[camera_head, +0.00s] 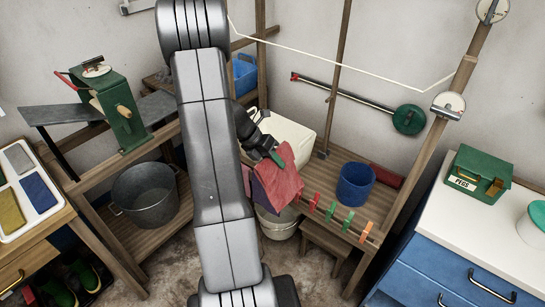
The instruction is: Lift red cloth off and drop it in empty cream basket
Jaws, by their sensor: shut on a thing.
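My gripper (277,157) is right of my arm, at the picture's middle. It is shut on the top of a red cloth (284,182), which hangs down from it. A darker purple fold or second cloth shows at its left edge; I cannot tell which. I cannot tell which of the two is the basket, or whether the cloth touches anything below.
Several coloured pegs (331,210) stand along the wooden shelf's front edge. A dark blue bucket (356,184) sits behind them. A wooden post (410,170) rises at right. A metal tub (146,194) is on the left shelf. A white cord (340,65) spans above.

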